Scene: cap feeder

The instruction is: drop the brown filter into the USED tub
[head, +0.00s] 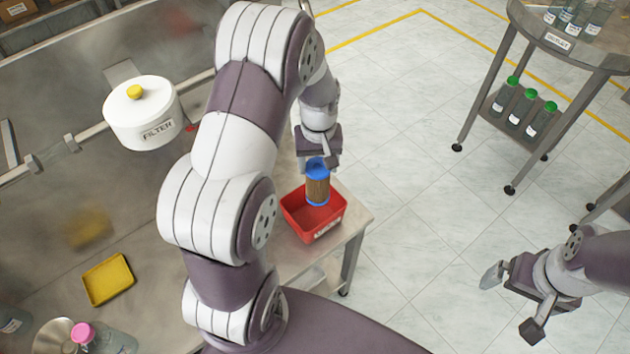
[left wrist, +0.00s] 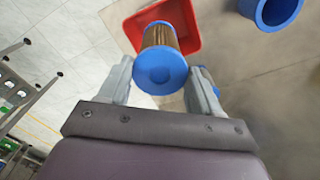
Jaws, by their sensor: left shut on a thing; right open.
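The brown filter (head: 317,188), a ribbed cylinder with blue end caps, is held upright by my left gripper (head: 318,161). In the left wrist view the filter (left wrist: 163,70) sits between the two grey fingers of my left gripper (left wrist: 160,88), blue cap towards the camera. The red tub (head: 330,228) stands at the table corner below the filter; its label is too small to read. The tub also shows beyond the filter in the left wrist view (left wrist: 190,20). The filter's lower end appears over the tub's opening. My right gripper (head: 511,302) is open and empty, over the floor.
A white lidded housing marked FILTER (head: 143,121) is on the left. A yellow tray (head: 108,279) and a pink-capped bottle (head: 100,338) are at lower left. A blue round container (left wrist: 270,12) shows near the tub. A cart (head: 560,42) with bottles stands at upper right.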

